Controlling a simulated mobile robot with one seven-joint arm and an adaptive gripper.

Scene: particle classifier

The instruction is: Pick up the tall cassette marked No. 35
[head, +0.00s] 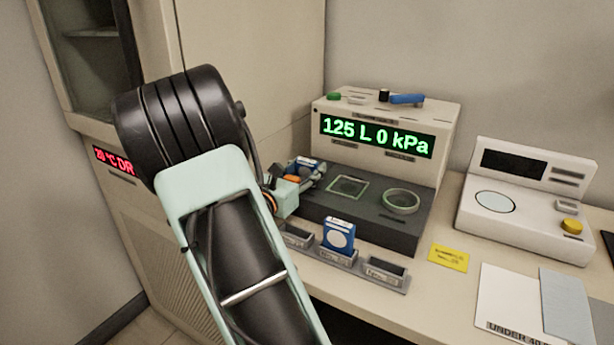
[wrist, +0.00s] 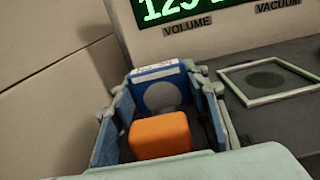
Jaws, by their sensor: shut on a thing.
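My gripper (head: 308,172) is at the left end of the dark deck of the machine with the green display. It is shut on a blue cassette (head: 307,162) with a white label on top. In the wrist view the held cassette (wrist: 160,92) stands between the two fingers of my gripper (wrist: 171,86), a pale round patch facing me; its label is too blurred to read. A second blue cassette (head: 338,237) with a white top label and pale disc stands upright in the middle slot of a grey rack (head: 345,259). Its number is not readable.
The machine (head: 441,118) reads "125 L 0 kPa". Its deck bears a square frame (head: 348,187) and a round ring (head: 401,202). A white scale-like device (head: 528,210), yellow note (head: 449,258) and sheets (head: 507,303) lie to the right. A tall cabinet (head: 250,70) stands behind.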

